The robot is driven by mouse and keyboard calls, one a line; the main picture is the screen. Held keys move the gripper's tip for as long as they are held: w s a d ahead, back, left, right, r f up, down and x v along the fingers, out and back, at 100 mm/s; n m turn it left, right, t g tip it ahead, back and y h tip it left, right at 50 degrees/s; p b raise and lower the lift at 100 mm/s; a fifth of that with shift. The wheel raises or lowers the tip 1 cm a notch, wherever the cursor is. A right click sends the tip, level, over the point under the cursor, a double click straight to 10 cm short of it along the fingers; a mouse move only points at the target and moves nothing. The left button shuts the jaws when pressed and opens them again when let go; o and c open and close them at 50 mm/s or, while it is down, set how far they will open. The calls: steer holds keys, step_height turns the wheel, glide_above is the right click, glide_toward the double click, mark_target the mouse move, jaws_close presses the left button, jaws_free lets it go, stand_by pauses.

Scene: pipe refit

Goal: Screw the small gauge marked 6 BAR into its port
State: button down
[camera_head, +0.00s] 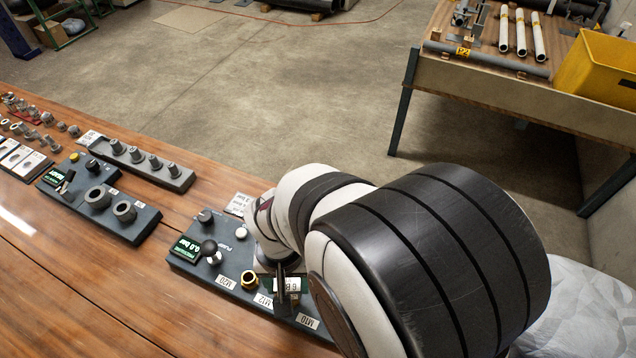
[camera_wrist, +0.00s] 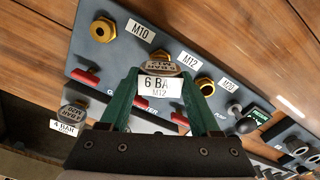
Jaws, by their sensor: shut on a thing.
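My gripper (camera_wrist: 159,74) has green fingers, shut on the small gauge marked 6 BAR M12 (camera_wrist: 160,67); its white tag (camera_wrist: 160,88) faces the wrist camera. In the wrist view the gauge is over the M12 port (camera_wrist: 160,54), whose brass rim shows just behind it. I cannot tell whether its thread is in the port. In the head view my gripper (camera_head: 284,272) is low over the front right of the grey panel (camera_head: 225,278), largely hidden by my arm.
The brass M10 port (camera_wrist: 103,30) and M20 port (camera_wrist: 205,86) are open on either side. Another gauge, marked 4 BAR M20 (camera_wrist: 75,113), is close to the left finger.

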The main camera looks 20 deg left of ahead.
steer(key=m, duration=0.5)
steer(key=m, duration=0.6)
jaws_free()
steer(key=shift+r, duration=5)
